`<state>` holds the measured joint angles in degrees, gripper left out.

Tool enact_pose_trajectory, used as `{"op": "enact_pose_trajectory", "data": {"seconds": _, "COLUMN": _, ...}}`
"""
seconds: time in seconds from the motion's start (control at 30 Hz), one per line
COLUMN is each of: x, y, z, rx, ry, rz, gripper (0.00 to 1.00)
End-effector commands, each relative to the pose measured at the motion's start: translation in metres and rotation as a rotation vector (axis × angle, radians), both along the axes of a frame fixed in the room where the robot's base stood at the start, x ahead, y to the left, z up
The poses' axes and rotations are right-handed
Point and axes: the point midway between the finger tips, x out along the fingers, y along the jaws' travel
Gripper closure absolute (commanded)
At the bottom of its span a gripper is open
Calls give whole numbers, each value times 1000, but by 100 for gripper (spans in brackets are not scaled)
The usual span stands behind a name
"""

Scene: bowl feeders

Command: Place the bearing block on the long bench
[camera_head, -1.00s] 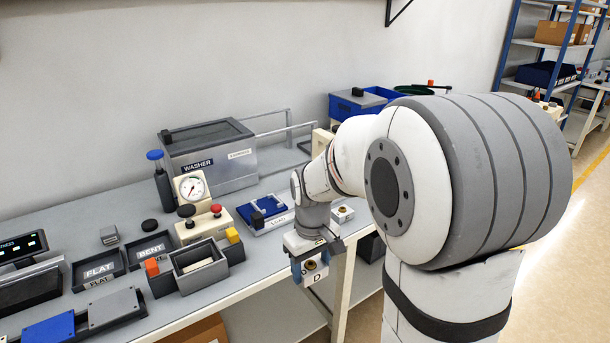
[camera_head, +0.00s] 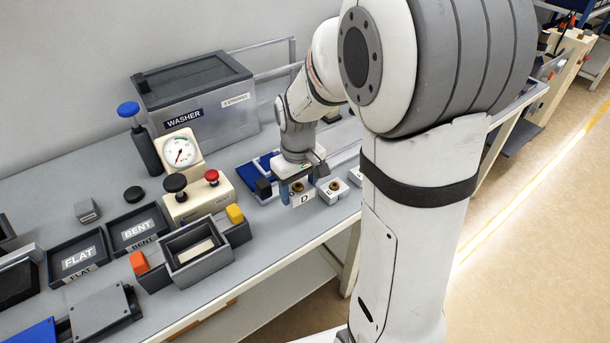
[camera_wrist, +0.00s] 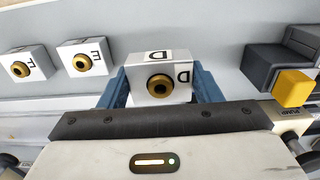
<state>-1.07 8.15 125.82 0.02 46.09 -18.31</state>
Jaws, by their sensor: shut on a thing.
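My gripper (camera_head: 300,190) points down over the front part of the long grey bench (camera_head: 275,228). Its blue fingers are closed on the two sides of a white bearing block (camera_head: 303,195) marked D, with a brass bush in its face. In the wrist view the block (camera_wrist: 158,86) sits between the fingers. I cannot tell whether its underside touches the bench top. Two similar blocks stand on the bench beside it: block E (camera_head: 333,191) and block F (camera_head: 357,176), the latter partly hidden by my arm in the head view.
A blue tray (camera_head: 262,168) lies just behind my gripper. A grey box with orange and yellow ends (camera_head: 197,255), a gauge stand (camera_head: 186,165) and FLAT (camera_head: 78,258) and BENT (camera_head: 137,230) trays are to the left. The washer (camera_head: 195,100) stands behind. Bare bench lies left of the held block.

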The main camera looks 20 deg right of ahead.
Motion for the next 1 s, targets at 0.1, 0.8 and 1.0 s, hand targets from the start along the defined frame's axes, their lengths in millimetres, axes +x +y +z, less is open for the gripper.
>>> {"op": "enact_pose_trajectory", "data": {"seconds": 0.1, "x": 0, "y": -3, "z": -18, "rx": 0, "ry": 2, "rz": -8, "gripper": 72}}
{"op": "enact_pose_trajectory", "data": {"seconds": 0.8, "x": 0, "y": -8, "z": -63, "rx": 0, "ry": -1, "rz": -19, "gripper": 72}}
{"op": "enact_pose_trajectory", "data": {"seconds": 1.0, "x": 0, "y": -8, "z": -64, "rx": 0, "ry": -1, "rz": -19, "gripper": 31}}
